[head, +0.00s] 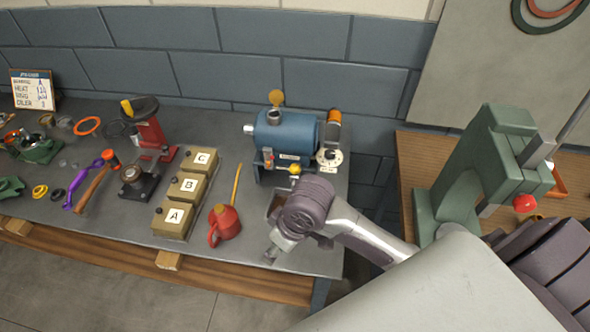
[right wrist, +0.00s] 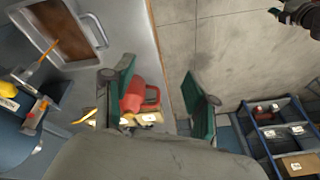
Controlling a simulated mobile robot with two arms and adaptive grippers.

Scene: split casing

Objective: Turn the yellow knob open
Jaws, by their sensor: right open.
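The yellow knob (head: 295,169) sits low on the front of the blue machine (head: 285,133), beside a small red-topped fitting (head: 268,155). My right gripper (head: 277,246) is in front of the machine, nearer the table's front edge, apart from the knob. In the right wrist view its two green-padded fingers (right wrist: 160,100) are spread with nothing held between them. A yellow part, probably the knob, shows at the left edge of that view (right wrist: 8,103), outside the fingers. My left gripper is not in view.
A red oil can (head: 225,223) with a long yellow spout stands left of my right gripper; it shows beyond the fingers in the wrist view (right wrist: 139,95). Boxes A, B and C (head: 187,190) stand further left. A green press (head: 490,160) stands at right.

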